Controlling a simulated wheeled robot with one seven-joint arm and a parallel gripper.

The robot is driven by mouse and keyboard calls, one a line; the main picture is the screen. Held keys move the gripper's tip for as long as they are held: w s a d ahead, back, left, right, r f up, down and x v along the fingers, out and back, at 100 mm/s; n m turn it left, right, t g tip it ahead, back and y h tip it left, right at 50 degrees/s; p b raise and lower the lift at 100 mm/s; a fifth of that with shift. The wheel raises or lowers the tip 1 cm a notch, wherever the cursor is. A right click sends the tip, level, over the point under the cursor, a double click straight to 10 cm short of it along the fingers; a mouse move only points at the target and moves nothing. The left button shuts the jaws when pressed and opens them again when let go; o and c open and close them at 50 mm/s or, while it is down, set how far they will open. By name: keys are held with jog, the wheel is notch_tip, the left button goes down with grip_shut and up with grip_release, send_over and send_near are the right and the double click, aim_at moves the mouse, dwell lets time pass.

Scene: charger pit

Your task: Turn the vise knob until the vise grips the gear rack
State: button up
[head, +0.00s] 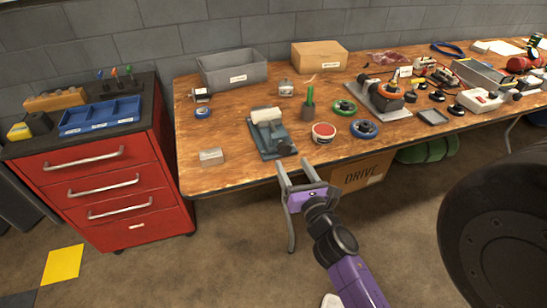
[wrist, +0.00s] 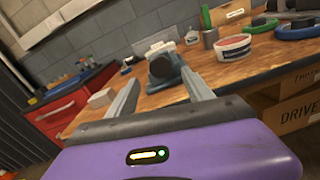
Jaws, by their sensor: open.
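The vise (head: 268,138) is a blue-green block on the wooden workbench, near its front edge. Its dark round knob (head: 284,148) faces the front of the bench. A pale, whitish piece (head: 265,114), perhaps the gear rack, lies across the top of the vise; I cannot tell how tightly it sits. My gripper (head: 295,164) is open and empty, in front of the bench edge and just short of the knob. In the wrist view the knob (wrist: 160,67) shows between the two grey fingers (wrist: 164,88), beyond their tips and apart from them.
A white block (head: 211,156) lies left of the vise. A red-rimmed tub (head: 323,132) and a blue ring (head: 364,129) stand to its right. A grey bin (head: 232,72) is behind. The red drawer cabinet (head: 100,185) stands left of the bench. A cardboard box (head: 362,174) is underneath.

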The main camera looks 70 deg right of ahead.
aim_at(285, 152)
jog(key=shift+n, duration=0.9)
jog(key=p+x, duration=0.2)
jog(key=x, duration=0.5)
jog(key=shift+w+d, duration=0.2)
jog(key=shift+d, duration=0.15)
grip_shut()
